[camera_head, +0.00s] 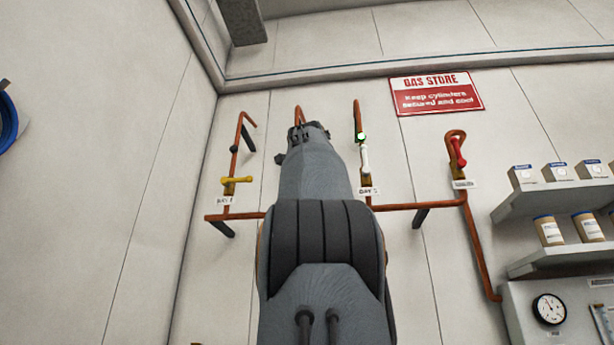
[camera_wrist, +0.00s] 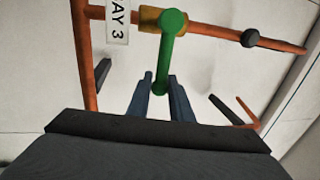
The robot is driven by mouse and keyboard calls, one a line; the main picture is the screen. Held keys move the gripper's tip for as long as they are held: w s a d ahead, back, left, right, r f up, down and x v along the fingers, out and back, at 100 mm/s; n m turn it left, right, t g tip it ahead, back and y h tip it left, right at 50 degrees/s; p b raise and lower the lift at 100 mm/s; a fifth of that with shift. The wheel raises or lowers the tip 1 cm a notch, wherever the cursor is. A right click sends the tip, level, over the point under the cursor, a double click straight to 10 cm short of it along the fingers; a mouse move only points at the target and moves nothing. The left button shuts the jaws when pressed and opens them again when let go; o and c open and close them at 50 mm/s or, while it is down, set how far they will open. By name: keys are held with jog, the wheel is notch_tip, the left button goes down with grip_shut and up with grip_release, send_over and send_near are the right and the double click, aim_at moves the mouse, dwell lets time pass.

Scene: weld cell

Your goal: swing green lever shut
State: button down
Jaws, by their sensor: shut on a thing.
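The green lever (camera_wrist: 168,50) shows in the wrist view, its round pivot on a brass valve body (camera_wrist: 149,18) on a copper pipe. It points down in the picture, roughly crosswise to that pipe. My gripper (camera_wrist: 160,84) has one dark finger on each side of the lever's free end and is shut on it. A white label (camera_wrist: 117,22) reading "AY 3", partly cut off, is left of the valve. In the head view my arm hides the green lever and the fingertips are not clear.
In the head view, a yellow lever (camera_head: 237,180) is left of my arm; a white lever (camera_head: 365,159) and a red lever (camera_head: 457,152) are right. Copper pipes (camera_head: 410,206) run along the wall. Shelves (camera_head: 553,201) with boxes and jars stand at far right.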

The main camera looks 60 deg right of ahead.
jog(key=shift+f, duration=0.1)
dwell(0.3)
jog(key=c, duration=1.7)
grip_release()
jog(key=shift+c, duration=0.2)
jog(key=shift+a, duration=0.1)
jog(key=b+v, duration=0.4)
jog(key=v, duration=0.3)
jog(key=shift+a, duration=0.3)
jog(key=shift+s, duration=0.15)
